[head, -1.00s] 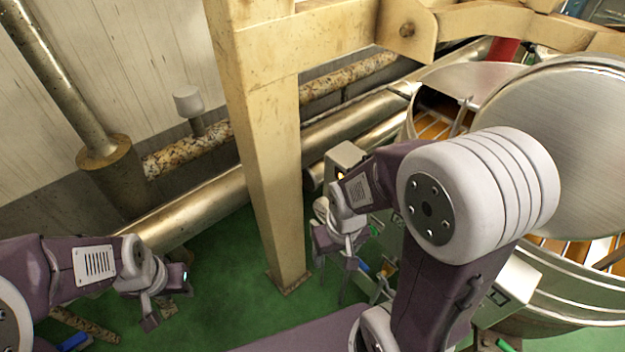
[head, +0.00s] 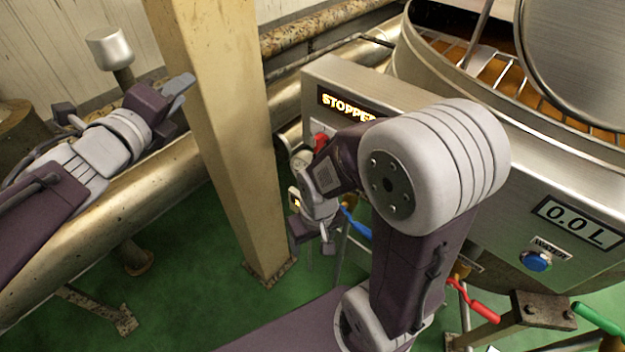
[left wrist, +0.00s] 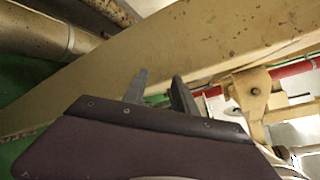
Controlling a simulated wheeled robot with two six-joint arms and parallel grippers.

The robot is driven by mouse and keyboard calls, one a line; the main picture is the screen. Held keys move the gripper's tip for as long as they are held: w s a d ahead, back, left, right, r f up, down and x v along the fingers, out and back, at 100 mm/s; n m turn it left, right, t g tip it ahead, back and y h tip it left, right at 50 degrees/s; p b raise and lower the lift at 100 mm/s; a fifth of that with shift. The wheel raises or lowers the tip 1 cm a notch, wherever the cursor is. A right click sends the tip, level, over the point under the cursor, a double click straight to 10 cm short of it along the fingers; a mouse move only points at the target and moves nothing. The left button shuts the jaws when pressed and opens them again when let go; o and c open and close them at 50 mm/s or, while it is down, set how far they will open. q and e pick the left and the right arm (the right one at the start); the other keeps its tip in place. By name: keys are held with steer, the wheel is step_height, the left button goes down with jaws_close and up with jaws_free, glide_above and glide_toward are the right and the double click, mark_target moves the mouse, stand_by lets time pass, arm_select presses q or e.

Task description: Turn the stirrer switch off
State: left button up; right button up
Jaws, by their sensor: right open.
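The steel control box (head: 345,75) on the kettle has a lit display (head: 346,103) reading "STOPPE", with its end hidden by my right arm. A red part (head: 320,141) shows just below the display; I cannot tell whether it is the stirrer switch. No label for the stirrer is readable. My right gripper (head: 312,243) is open and points down in front of the box, below the red part. My left gripper (head: 178,92) is raised left of the yellow post; its fingers stand apart and empty in the left wrist view (left wrist: 160,90).
The yellow post (head: 225,140) stands between my two grippers. The kettle (head: 425,60) is behind the box. A blue water button (head: 536,261), a 0.0 L display (head: 577,221) and a red-handled valve (head: 480,305) are at the right.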

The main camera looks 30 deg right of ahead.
arm_select(q)
steer(key=s+d+f+m+g+h+b, duration=0.1)
steer(key=s+d+f+m+h+b, duration=0.2)
steer(key=s+d+f+m+b, duration=0.3)
steer(key=m+g+h+b, duration=0.45)
steer(key=m+b, duration=0.65)
steer(key=b, duration=0.4)
glide_toward(316, 144)
steer(key=shift+g, duration=0.35)
steer(key=x, duration=0.3)
steer(key=b+x, duration=0.1)
steer(key=x, duration=0.5)
steer(key=shift+w+d+r, duration=0.1)
steer(key=shift+w+r, duration=0.05)
steer(key=shift+w, duration=0.2)
jaws_close()
arm_select(e)
step_height(316, 144, down, 26)
